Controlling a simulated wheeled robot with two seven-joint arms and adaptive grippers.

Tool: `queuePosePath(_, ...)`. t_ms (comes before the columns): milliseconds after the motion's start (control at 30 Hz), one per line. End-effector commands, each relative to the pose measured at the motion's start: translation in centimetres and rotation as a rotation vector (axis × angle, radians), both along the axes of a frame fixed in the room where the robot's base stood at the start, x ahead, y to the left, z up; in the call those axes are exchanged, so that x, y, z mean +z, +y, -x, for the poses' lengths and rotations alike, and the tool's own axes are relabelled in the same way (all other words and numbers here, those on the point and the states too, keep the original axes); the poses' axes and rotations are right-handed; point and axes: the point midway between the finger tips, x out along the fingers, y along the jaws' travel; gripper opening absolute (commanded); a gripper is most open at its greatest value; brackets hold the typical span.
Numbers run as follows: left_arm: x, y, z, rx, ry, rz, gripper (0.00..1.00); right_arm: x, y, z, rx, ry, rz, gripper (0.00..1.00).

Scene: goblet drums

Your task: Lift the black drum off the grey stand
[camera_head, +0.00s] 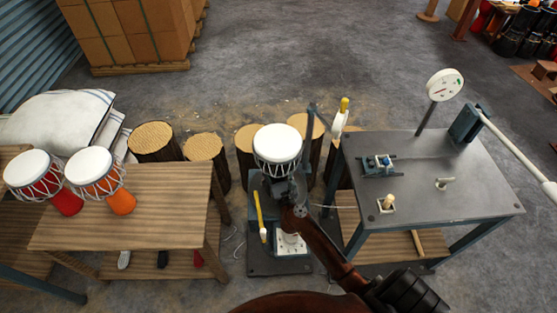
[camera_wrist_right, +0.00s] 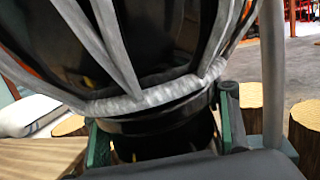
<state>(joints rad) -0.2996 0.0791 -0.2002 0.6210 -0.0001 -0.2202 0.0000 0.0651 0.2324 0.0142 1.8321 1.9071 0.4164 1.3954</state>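The black drum (camera_head: 277,148), with a white head and pale cords, is upright at the grey stand (camera_head: 258,190) in the middle of the head view. Its dark body (camera_wrist_right: 150,50) fills the top of the right wrist view. My right gripper (camera_head: 289,188) reaches it from the lower right. In the right wrist view, its two green-edged fingers (camera_wrist_right: 163,140) are on either side of the drum's narrow neck, just below the corded ring. Whether both fingers press on the neck is unclear. The drum's foot is hidden. My left gripper is not in view.
A wooden table (camera_head: 130,225) at left holds a red drum (camera_head: 35,175) and an orange drum (camera_head: 97,178). A metal workbench (camera_head: 440,205) with tools and a dial stands close at right. Log stools (camera_head: 205,150) stand behind. A yellow-handled tool (camera_head: 260,215) is at the stand's front.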

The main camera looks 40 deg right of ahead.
Motion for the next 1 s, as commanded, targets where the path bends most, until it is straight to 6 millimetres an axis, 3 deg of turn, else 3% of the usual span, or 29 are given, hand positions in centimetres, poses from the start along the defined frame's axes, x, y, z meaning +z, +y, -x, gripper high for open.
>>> queuePosePath(800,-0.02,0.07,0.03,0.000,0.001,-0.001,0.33,-0.30,0.02,0.09,0.000,0.005,-0.002,0.00)
queuePosePath(1000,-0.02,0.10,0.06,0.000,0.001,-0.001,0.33,-0.38,0.04,0.12,0.000,0.006,-0.002,0.00)
